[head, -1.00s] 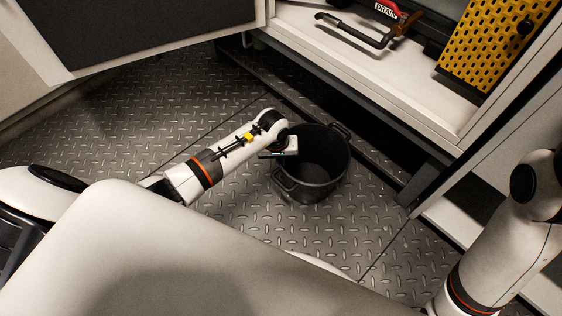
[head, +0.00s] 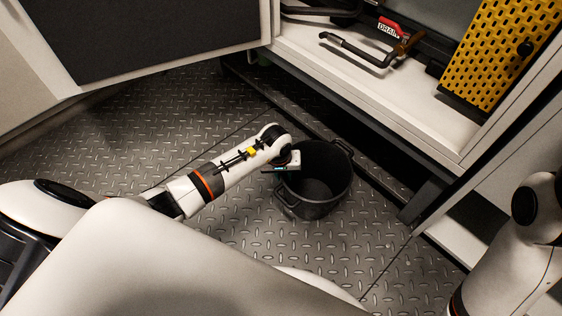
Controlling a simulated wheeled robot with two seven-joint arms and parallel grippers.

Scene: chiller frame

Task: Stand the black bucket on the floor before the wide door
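The black bucket (head: 321,190) is upright, at or just above the metal floor (head: 330,245), in front of the open cabinet; I cannot tell whether its base touches. It looks empty, with one handle on its near-left side and one on its far-right side. My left gripper (head: 283,164) is at the bucket's left rim, pointing down. Its fingers are mostly hidden, so I cannot tell whether it is open or shut on the rim. A wide door (head: 150,35) with a dark panel stands open at the upper left. My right arm shows at the right edge; its gripper is out of view.
The cabinet's white sill (head: 380,105) and the dark rail below it run behind the bucket. Patterned floor is clear left of and in front of the bucket.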

